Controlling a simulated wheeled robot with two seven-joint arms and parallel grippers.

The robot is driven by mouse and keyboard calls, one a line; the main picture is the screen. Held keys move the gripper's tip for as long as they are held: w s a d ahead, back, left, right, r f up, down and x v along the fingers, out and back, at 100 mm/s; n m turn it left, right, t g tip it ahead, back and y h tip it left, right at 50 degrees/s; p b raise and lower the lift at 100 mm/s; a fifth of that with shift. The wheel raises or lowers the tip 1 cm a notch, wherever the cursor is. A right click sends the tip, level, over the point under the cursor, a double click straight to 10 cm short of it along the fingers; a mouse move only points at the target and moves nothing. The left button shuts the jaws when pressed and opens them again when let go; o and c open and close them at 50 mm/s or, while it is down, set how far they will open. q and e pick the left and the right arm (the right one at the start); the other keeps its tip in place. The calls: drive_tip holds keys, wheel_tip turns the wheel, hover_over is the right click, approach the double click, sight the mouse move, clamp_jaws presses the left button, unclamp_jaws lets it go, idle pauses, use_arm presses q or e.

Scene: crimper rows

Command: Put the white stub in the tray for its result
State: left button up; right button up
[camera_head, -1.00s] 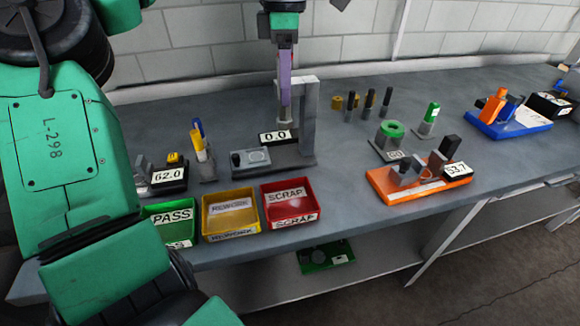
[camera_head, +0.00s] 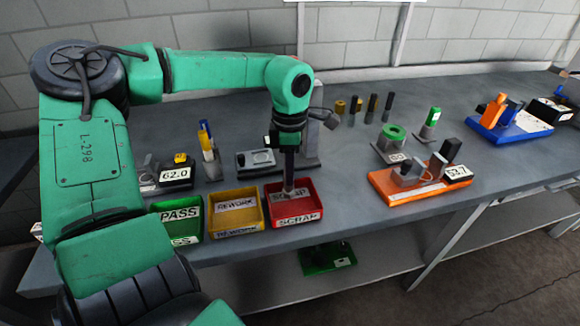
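My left gripper (camera_head: 289,187) points straight down over the red SCRAP tray (camera_head: 315,215), its fingertips at or just inside the tray. A small pale patch shows at the fingertips. It may be the white stub, but it is too small to tell, as is whether the fingers are shut on it. The yellow REWORK tray (camera_head: 236,232) is in the middle and the green PASS tray (camera_head: 187,238) is at the left. Both look empty apart from their labels. My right gripper is not in view.
The grey test fixture (camera_head: 313,130) stands behind my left gripper, partly hidden. A 62.0 display (camera_head: 176,181) is at the left. An orange tray (camera_head: 432,188) with a 53.7 display and a blue tray (camera_head: 505,130) are at the right.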

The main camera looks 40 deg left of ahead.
use_arm(q)
drive_tip(key=o, duration=0.4)
drive_tip(key=shift+c, duration=0.2)
wheel_tip(320, 180, up, 12)
drive_tip(key=shift+r+b, duration=0.1)
drive_tip(key=shift+b, duration=0.2)
